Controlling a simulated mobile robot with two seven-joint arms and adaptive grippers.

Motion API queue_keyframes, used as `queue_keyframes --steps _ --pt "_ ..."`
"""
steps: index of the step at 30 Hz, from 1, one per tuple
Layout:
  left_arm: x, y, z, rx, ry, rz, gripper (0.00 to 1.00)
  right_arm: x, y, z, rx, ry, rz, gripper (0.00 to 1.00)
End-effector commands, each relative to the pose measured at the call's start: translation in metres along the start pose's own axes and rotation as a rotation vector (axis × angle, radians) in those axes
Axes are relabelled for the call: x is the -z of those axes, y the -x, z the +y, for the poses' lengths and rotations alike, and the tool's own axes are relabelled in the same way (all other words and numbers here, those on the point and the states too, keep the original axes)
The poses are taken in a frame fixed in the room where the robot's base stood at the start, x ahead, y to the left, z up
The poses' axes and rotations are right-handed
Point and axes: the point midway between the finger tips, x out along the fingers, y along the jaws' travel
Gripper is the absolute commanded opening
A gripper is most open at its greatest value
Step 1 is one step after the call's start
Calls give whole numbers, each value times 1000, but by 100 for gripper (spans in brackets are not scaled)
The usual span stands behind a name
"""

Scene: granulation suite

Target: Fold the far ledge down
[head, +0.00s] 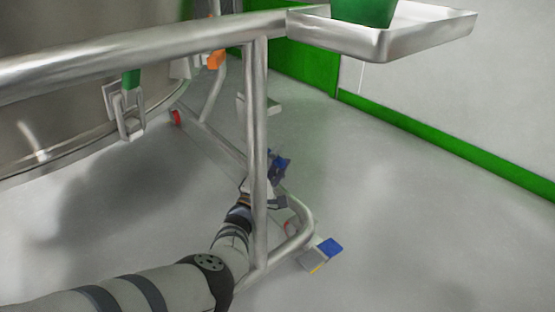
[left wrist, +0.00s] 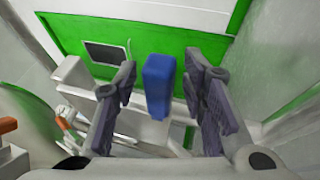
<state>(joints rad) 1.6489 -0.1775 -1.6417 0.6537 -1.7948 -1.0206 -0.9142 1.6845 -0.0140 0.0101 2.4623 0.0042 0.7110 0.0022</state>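A ledge with a blue end (head: 330,248) and a yellow edge sits at the foot of the metal frame (head: 258,140), low on the right. Farther back, a blue tab (head: 283,163) shows beside the frame's upright; the ledge it belongs to is mostly hidden. My left gripper (head: 276,178) is at this far tab, partly behind the upright. In the left wrist view the blue tab (left wrist: 158,85) stands between my two open fingers, with a gap on each side. My right gripper is not in view.
The frame's top rail (head: 140,45) and upright are close to my left arm. A tray (head: 420,35) with a green container (head: 365,10) juts out at upper right. A large steel vessel (head: 60,120) stands left. The floor at right is clear.

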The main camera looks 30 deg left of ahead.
Motion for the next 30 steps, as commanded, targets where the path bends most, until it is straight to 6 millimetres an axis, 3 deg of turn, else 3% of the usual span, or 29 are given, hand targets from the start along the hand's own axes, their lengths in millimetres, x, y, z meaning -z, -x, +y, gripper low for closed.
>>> queue_keyframes --steps 5,15,30 --pt "0 13 -2 2 -1 1 38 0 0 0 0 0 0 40" --pt "-1 70 -1 1 0 0 38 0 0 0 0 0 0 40" --pt "3 75 0 0 0 8 38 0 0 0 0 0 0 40"
